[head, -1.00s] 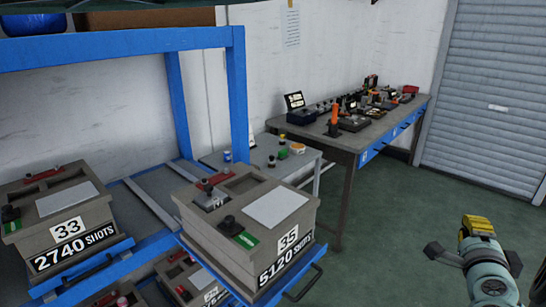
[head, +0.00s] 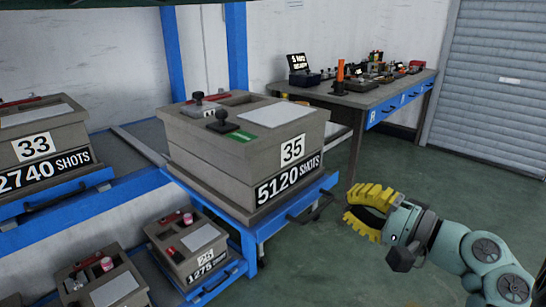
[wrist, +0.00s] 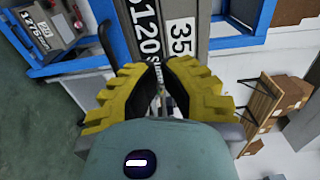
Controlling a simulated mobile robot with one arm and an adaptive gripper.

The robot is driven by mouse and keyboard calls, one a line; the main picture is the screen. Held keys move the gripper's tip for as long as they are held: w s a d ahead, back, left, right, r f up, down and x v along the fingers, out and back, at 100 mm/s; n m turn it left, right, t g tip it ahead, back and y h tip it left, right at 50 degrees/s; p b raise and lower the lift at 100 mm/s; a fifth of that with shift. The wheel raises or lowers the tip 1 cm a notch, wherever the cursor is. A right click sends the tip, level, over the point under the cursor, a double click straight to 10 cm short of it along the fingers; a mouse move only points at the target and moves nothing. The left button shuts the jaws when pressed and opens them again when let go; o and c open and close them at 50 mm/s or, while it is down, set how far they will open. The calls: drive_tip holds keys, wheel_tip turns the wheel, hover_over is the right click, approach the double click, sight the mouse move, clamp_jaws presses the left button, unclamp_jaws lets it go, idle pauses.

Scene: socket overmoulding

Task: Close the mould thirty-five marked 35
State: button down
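The mould thirty-five (head: 235,165) is a grey-brown block marked 35 and 5120 SHOTS, on a blue pull-out shelf that juts from the rack. A seam runs around its upper part. In the wrist view, the fingers (wrist: 161,66) point toward the mould's front label (wrist: 181,40).
Mould 33 (head: 45,145) sits on the rack at left. Smaller moulds, one marked 25 (head: 190,245), lie on the lower level. The shelf's dark handle (head: 308,208) sticks out near my gripper. A workbench (head: 365,95) stands behind; green floor is clear at right.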

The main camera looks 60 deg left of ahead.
sight(285, 172)
drive_tip(key=x, duration=1.3)
drive_tip(key=shift+a+r, duration=0.1)
drive_tip(key=shift+a, duration=0.25)
